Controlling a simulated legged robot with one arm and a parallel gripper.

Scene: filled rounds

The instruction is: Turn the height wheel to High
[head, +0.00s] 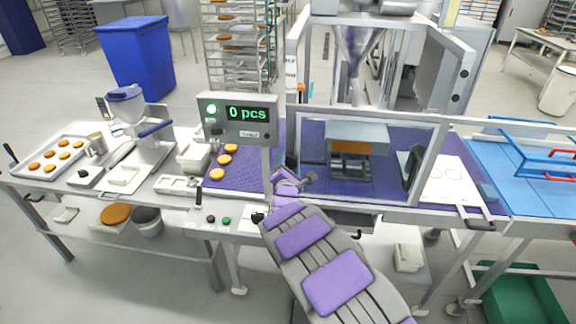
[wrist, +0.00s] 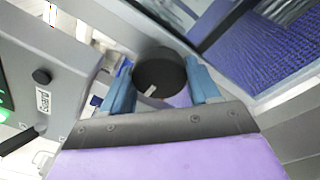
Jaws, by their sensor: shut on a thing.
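The height wheel (wrist: 158,72) is a round black knob with a small white pointer mark, seen in the wrist view. The mark is on its near side, left of the middle. My gripper (wrist: 163,88) has its two blue fingers shut on the wheel, one on each side. In the head view, my gripper (head: 294,178) is at the front left corner of the machine's guard frame, and the wheel cannot be made out there. No High marking can be read in either view.
A display box (head: 238,119) reading "0 pcs" stands on a post just left of my gripper. A purple belt (head: 236,180) with several round patties runs beside it. The guard frame (head: 365,116) rises close on the right. A blue bin (head: 137,57) stands behind.

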